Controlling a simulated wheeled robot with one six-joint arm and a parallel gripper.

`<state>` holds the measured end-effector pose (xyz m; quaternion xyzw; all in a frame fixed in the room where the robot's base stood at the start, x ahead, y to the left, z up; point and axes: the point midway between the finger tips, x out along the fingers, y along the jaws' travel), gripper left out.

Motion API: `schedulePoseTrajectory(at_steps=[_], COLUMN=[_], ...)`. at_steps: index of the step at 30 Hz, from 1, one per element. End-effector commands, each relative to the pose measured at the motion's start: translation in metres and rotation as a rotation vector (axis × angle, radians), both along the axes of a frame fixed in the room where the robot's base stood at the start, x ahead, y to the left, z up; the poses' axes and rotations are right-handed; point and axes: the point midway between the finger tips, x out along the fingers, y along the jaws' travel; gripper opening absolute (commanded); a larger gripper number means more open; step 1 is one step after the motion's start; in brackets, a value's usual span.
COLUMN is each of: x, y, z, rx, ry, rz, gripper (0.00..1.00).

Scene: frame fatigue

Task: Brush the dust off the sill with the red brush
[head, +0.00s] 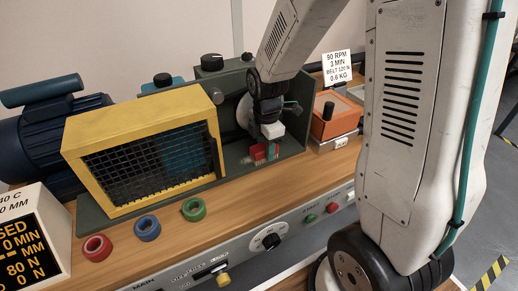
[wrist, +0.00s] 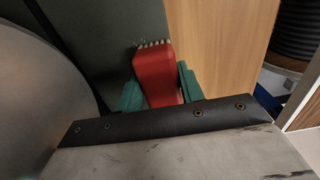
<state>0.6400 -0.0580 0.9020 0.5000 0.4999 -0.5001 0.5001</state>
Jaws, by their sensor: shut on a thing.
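My gripper (head: 262,153) is at the front of the dark green machine housing (head: 292,150), low beside its grey disc. It is shut on the red brush (wrist: 158,78), which sits between the green fingers (wrist: 160,92) in the wrist view. The brush's pale bristles (wrist: 155,43) show at its far end, over or against the dark green surface. The red brush also shows small in the head view (head: 258,154). The sill seems to be the green housing's front ledge (head: 240,178). I cannot make out dust on it, nor whether the bristles touch it.
A yellow mesh guard (head: 140,150) stands left of my gripper. Red (head: 97,248), blue (head: 147,228) and green (head: 193,209) rings lie on the wooden bench (head: 165,260). An orange box (head: 338,115) stands right. The control panel (head: 275,240) runs along the front.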

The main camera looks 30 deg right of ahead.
Motion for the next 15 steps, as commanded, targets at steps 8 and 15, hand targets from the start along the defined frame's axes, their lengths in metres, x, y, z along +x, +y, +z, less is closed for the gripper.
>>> schedulePoseTrajectory(at_steps=[8,15], x=[0.000,0.000], y=[-0.014,0.002], z=[-0.001,-0.001], rx=[0.000,0.000], ry=[0.000,0.001], rz=[0.001,0.004], gripper=[0.14,0.14])
